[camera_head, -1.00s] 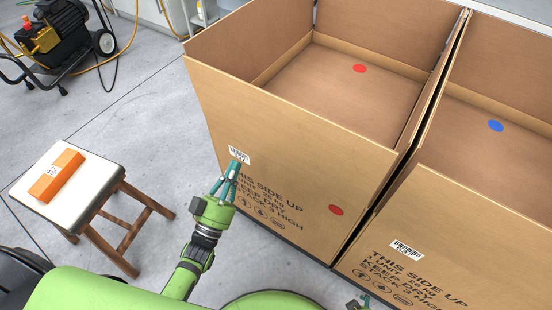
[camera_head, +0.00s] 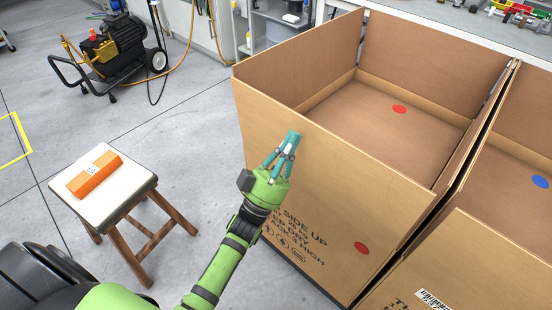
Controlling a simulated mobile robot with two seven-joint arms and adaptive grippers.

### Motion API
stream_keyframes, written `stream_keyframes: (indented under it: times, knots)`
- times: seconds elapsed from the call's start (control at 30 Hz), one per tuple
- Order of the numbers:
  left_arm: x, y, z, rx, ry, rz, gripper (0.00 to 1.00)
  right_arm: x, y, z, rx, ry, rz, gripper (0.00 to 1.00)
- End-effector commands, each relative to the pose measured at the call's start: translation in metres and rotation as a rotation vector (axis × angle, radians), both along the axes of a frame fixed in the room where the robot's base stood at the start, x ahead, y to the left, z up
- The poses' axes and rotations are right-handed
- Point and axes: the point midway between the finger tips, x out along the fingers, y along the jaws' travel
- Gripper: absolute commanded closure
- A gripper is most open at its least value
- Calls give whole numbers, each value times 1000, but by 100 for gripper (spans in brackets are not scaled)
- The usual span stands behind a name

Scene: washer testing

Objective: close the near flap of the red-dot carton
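The red-dot carton (camera_head: 330,165) is a large brown box, open at the top, with a red dot (camera_head: 361,248) on its near side and another (camera_head: 400,109) inside. Its near panel stands upright, its top edge running from the left corner down to the right; the left and far panels are upright too. My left gripper (camera_head: 292,137) is in front of the near panel, its teal fingers pointing up near the top edge and drawn together with nothing seen between them. Whether it touches the cardboard I cannot tell. My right gripper is out of view.
A blue-dot carton (camera_head: 490,270) stands close against the right side. A stool (camera_head: 134,203) with an orange box (camera_head: 94,175) stands at the left. A black compressor (camera_head: 118,45) is at the back left. Grey floor between is clear.

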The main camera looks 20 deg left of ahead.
Motion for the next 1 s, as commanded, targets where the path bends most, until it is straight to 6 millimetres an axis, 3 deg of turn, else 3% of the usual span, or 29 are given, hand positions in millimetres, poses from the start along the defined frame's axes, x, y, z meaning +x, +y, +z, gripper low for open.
stream_keyframes:
  times: [0.2, 0.77, 1.0]
  knots:
    - [15, -5, 1, -1, -1, 1, 100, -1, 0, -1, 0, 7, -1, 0]
    - [20, -7, 3, 7, 19, 0, 100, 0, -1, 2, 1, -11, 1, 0]
    - [38, -14, 11, 37, 96, -1, 100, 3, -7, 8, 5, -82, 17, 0]
